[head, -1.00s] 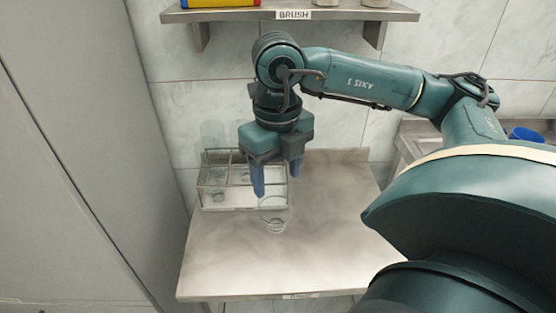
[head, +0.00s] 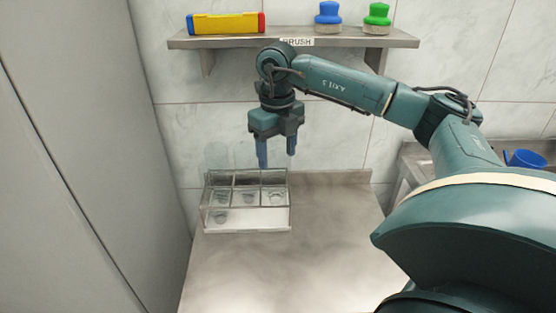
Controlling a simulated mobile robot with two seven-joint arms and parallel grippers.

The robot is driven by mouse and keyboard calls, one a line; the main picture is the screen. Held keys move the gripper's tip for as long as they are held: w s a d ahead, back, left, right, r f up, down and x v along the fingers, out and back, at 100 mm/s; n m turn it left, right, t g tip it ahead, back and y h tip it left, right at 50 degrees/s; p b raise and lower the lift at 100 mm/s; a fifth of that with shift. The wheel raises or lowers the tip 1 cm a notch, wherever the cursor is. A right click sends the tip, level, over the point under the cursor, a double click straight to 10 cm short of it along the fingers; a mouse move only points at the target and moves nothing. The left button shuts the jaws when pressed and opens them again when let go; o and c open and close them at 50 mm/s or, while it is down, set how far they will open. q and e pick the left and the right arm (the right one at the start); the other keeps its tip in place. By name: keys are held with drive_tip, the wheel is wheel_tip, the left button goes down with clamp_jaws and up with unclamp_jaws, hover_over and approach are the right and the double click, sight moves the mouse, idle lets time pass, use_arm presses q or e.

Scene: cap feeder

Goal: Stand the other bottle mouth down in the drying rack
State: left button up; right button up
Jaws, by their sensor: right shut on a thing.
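My right gripper (head: 277,160) points down over the right end of the drying rack (head: 258,226) and is shut on a clear bottle (head: 277,195). The bottle is mouth down, its narrow end showing within the outline of the rack's back right compartment. I cannot tell whether it touches the rack. The clear rack has compartments in two rows. My left gripper is not in view.
The steel table (head: 300,265) is bare in front and to the right of the rack. A shelf (head: 225,41) above holds a yellow and red object (head: 225,23), a blue-topped brush (head: 328,15) and a green-topped one (head: 377,16). A blue cup (head: 526,158) is at right.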

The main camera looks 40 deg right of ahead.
drive_tip(key=w+d, duration=0.4)
drive_tip(key=w, duration=0.1)
use_arm(q)
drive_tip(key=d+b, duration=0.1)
drive_tip(key=b, duration=0.1)
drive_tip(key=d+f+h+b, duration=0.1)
drive_tip(key=b, duration=0.2)
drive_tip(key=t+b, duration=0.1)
drive_tip(key=b, duration=0.2)
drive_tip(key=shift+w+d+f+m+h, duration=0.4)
use_arm(e)
wheel_tip(320, 180, down, 13)
drive_tip(key=shift+w+d, duration=0.2)
drive_tip(key=shift+d, duration=0.05)
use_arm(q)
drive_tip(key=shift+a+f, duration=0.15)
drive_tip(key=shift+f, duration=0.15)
use_arm(e)
drive_tip(key=shift+f, duration=0.55)
drive_tip(key=o, duration=1)
drive_tip(key=shift+o, duration=0.2)
